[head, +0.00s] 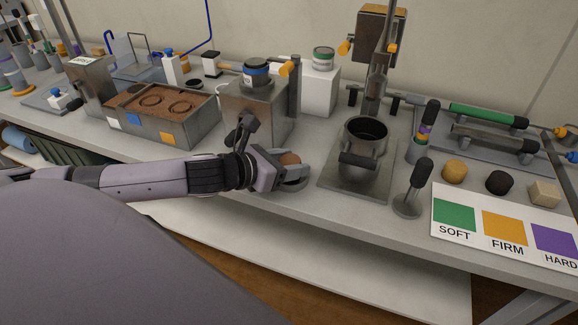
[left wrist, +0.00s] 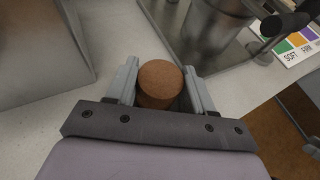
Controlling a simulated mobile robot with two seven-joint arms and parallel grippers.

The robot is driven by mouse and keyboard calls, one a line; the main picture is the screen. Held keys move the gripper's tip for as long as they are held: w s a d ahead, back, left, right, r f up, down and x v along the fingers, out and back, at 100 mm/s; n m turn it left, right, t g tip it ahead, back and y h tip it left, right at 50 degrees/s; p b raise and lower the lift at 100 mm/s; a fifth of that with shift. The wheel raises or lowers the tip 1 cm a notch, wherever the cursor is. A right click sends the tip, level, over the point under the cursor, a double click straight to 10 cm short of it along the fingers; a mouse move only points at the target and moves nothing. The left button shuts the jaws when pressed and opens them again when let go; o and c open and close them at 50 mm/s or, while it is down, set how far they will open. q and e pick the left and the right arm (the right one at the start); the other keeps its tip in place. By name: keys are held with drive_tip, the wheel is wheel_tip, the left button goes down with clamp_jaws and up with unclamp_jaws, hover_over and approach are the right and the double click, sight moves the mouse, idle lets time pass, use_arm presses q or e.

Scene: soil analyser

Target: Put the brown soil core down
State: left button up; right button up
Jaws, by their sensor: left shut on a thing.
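The brown soil core (left wrist: 160,80) is a short cylinder between the fingers of my left gripper (left wrist: 160,92) in the left wrist view. The gripper is shut on it. In the head view, the left gripper (head: 292,172) is low at the bench's front part, and a bit of the core (head: 290,158) shows between its fingers. I cannot tell whether the core touches the bench top.
A metal pot (head: 364,138) on a steel plate (head: 330,185) stands just right of the gripper. A metal box (head: 262,112) is behind it. Yellow (head: 454,171), black (head: 499,182) and beige (head: 544,193) lumps sit behind the SOFT/FIRM/HARD card (head: 480,242).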

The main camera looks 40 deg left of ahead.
use_arm(q)
drive_tip(key=shift+f, duration=0.2)
drive_tip(key=o, duration=1)
drive_tip(key=shift+o, duration=0.2)
